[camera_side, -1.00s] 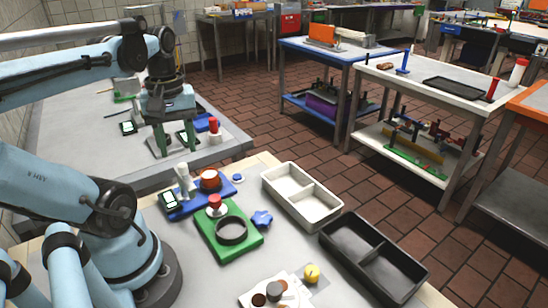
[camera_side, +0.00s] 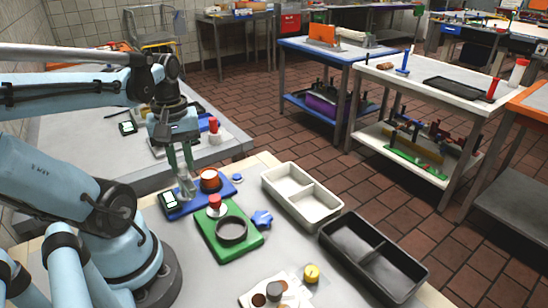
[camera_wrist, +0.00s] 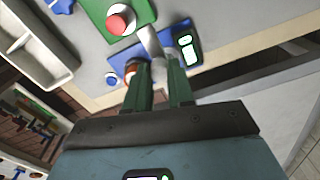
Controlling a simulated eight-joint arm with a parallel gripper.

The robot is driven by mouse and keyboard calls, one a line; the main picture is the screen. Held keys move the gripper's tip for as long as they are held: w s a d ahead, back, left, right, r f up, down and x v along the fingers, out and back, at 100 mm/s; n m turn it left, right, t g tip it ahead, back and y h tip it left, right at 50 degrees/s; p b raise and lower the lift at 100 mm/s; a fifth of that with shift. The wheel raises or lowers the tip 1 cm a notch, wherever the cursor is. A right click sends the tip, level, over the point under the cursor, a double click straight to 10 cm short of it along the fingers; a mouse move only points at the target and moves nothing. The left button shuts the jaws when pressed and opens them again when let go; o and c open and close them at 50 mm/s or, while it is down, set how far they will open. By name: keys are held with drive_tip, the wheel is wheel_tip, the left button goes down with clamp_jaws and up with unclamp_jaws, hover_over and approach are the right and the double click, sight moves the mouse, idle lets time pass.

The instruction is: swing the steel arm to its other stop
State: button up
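The steel arm (camera_side: 186,188) stands on a blue base (camera_side: 225,187) with a small display (camera_side: 170,200) on its left and a round orange-red part (camera_side: 210,180) on its right. In the wrist view the steel arm (camera_wrist: 150,42) shows just beyond the fingertips, its lower part partly hidden between the fingers. My gripper (camera_side: 181,170) points down above it, and its green fingers (camera_wrist: 158,68) are apart. I cannot tell whether either finger touches the steel arm.
A green base (camera_side: 245,245) with a red knob (camera_side: 215,201) and dark ring (camera_side: 231,231) sits close in front. A blue star knob (camera_side: 262,219), white tray (camera_side: 325,211), black tray (camera_side: 418,285) and yellow knob (camera_side: 311,273) lie to the right.

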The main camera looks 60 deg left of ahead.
clamp_jaws()
drive_tip(key=shift+w+n, duration=0.1)
drive_tip(key=shift+n, duration=0.2)
drive_tip(key=shift+w+a+n, duration=0.6)
drive_tip(key=shift+a+n, duration=0.1)
drive_tip(key=shift+n, duration=2.2)
drive_tip(key=shift+w+a+n, duration=0.65)
drive_tip(key=shift+n, duration=2.25)
drive_tip(key=shift+w+a+n, duration=0.6)
drive_tip(key=shift+a+n, duration=0.1)
drive_tip(key=shift+n, duration=2.2)
drive_tip(key=o, duration=0.6)
unclamp_jaws()
drive_tip(key=shift+c, duration=0.2)
